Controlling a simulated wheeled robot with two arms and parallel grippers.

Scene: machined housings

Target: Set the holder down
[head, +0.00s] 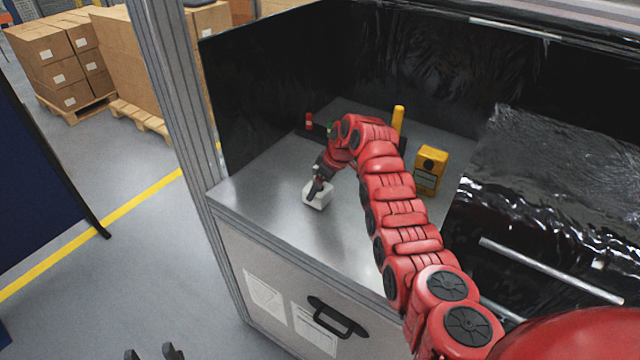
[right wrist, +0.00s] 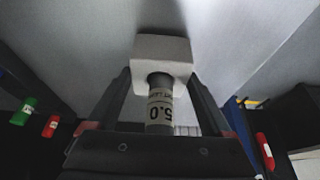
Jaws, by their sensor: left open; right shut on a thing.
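The holder is a pale, blocky piece (head: 318,201) at the left part of the grey worktop (head: 262,188).
A yellow box (head: 430,168) and a yellow cylinder (head: 398,120) stand behind my right arm. A small red item (head: 309,121) and a green one (head: 330,128) are farther back. Dark walls (head: 262,95) enclose the worktop's back and left. Bare worktop surrounds the holder.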

